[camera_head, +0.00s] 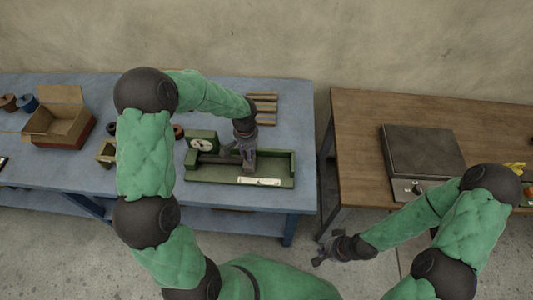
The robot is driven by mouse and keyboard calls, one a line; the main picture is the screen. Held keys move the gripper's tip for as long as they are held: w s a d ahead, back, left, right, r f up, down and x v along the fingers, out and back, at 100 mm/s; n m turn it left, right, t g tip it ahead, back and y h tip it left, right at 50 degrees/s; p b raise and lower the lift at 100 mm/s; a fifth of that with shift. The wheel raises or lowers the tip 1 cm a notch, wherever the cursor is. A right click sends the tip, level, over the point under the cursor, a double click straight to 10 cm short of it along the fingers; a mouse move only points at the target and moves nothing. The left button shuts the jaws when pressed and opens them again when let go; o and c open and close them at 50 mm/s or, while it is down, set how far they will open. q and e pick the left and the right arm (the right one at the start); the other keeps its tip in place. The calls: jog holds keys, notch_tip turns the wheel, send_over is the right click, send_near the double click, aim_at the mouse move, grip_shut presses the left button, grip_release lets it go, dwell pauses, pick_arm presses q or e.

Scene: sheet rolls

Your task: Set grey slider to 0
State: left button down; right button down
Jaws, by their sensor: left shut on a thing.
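A green bench device (282,170) sits on the blue table, with a round white dial (200,144) at its back left and a white scale strip (259,181) along its front. My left gripper (248,164) points down into the device, a little right of its middle and behind the strip. It is shut on the grey slider, which the fingers mostly hide. The strip's markings are too small to read. My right gripper (324,249) is open and empty, low over the floor between the two tables.
The blue table (295,105) also carries an open cardboard box (52,122), spools (27,102) at the far left and several thin bars (265,108) behind the device. A wooden table (355,125) at right holds a grey flat-topped appliance (425,150).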

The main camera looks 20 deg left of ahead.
pick_arm(q)
jog(key=shift+s+a, duration=0.25)
jog(key=shift+a, duration=0.6)
jog(key=c, duration=1.2)
grip_release()
jog(key=o, duration=0.3)
jog(key=shift+s+a, duration=0.1)
jog(key=shift+a, duration=0.1)
jog(key=shift+d, duration=0.1)
notch_tip(320, 180, up, 12)
